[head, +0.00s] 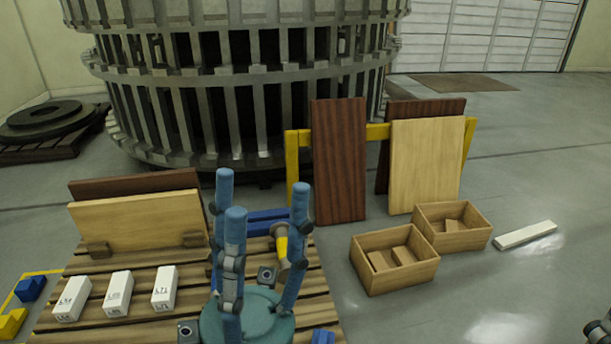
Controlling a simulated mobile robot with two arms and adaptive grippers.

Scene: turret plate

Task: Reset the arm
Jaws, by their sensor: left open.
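A pallet (140,330) carries a teal round base (260,322) with tall blue posts, white labelled blocks (118,294) and leaning boards (140,220). Two open wooden boxes (395,279) and a white bar (525,235) lie right of it. Floor (480,305) at right is clear.

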